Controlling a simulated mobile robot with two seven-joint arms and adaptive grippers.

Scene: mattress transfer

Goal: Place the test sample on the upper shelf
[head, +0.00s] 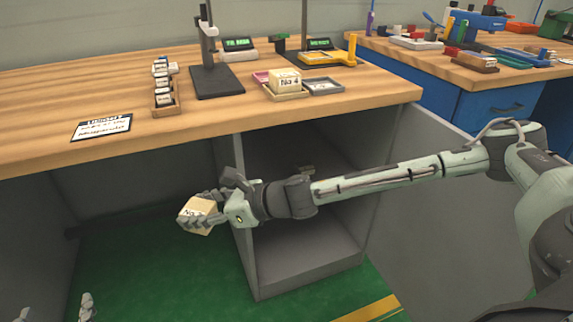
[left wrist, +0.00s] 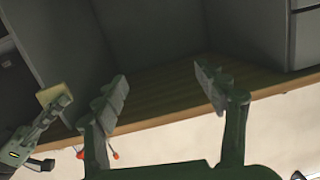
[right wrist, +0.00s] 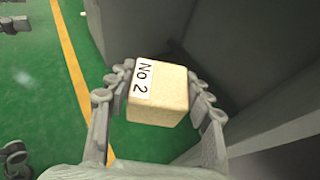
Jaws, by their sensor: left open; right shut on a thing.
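The test sample, a cream block (head: 197,216) labelled "No 2", is held in my right gripper (head: 205,207) in front of the workbench, below the tabletop. In the right wrist view the block (right wrist: 158,92) sits between the fingers of that gripper (right wrist: 164,85), which are shut on it. An open shelf unit (head: 305,265) stands under the bench, right of the block. My right arm crosses in front of it and hides part of its inside. My left gripper (head: 55,310) is open and empty at the lower left. Its spread fingers also show in the left wrist view (left wrist: 162,85).
The wooden bench top (head: 215,120) overhangs the shelf unit. On it are a tray with a "No 4" block (head: 285,80), a rack of small blocks (head: 163,85), a stand (head: 215,75) and a label card (head: 101,128). The green floor (head: 150,270) is clear.

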